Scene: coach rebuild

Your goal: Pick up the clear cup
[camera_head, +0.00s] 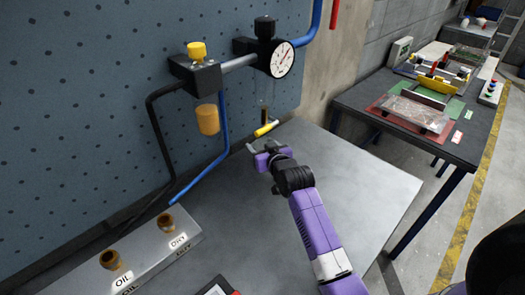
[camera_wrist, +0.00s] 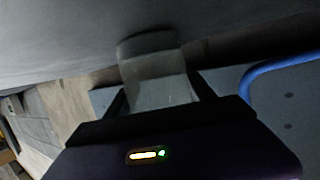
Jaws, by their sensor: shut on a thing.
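The clear cup (camera_wrist: 152,62) shows in the wrist view as a pale, see-through grey shape between the two dark fingers. My gripper (camera_wrist: 160,92) is shut on it, with the fingers on either side of its lower part. In the head view my gripper (camera_head: 262,156) is over the back of the grey bench, near the blue panel. The cup is hard to make out in the head view. Whether it touches the bench cannot be told.
A yellow-handled tool (camera_head: 266,129) is just behind my gripper. A gauge (camera_head: 281,60) and an amber bowl (camera_head: 208,119) hang on the blue panel. A grey block (camera_head: 140,255) with two brown cups is at the lower left. The bench (camera_head: 370,190) is clear at right.

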